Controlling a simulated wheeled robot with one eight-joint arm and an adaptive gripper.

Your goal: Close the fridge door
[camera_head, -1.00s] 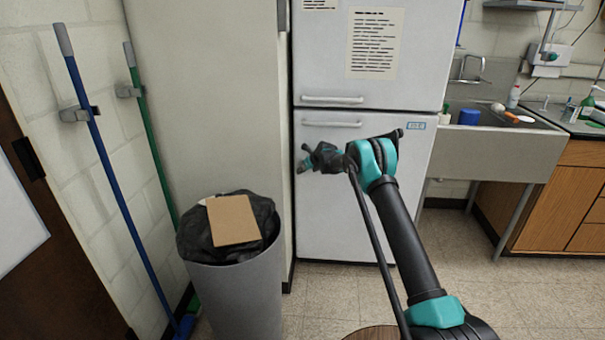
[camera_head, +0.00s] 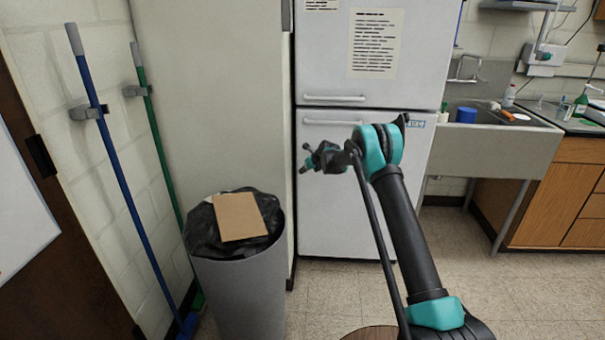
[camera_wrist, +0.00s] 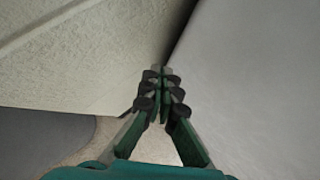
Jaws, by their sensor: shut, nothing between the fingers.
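The white fridge stands behind my arm in the head view, with an upper door (camera_head: 325,65) and a lower door (camera_head: 340,220), each with a horizontal handle. Both doors look flush with the front, though my arm hides part of the lower one. My gripper (camera_head: 304,160) is in front of the lower door, near its left edge and below the lower handle (camera_head: 332,123). In the wrist view my gripper (camera_wrist: 160,72) is shut and empty, its fingertips close to a dark gap between a pale wall and the smooth grey door surface (camera_wrist: 260,80). I cannot tell whether they touch.
A grey bin (camera_head: 240,290) with a black bag and cardboard (camera_head: 240,216) stands left of the fridge, beside a tall pale partition (camera_head: 215,90). Brooms lean at the left wall. A sink (camera_head: 490,145) is at the right. Some floor (camera_head: 330,285) is free before the fridge.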

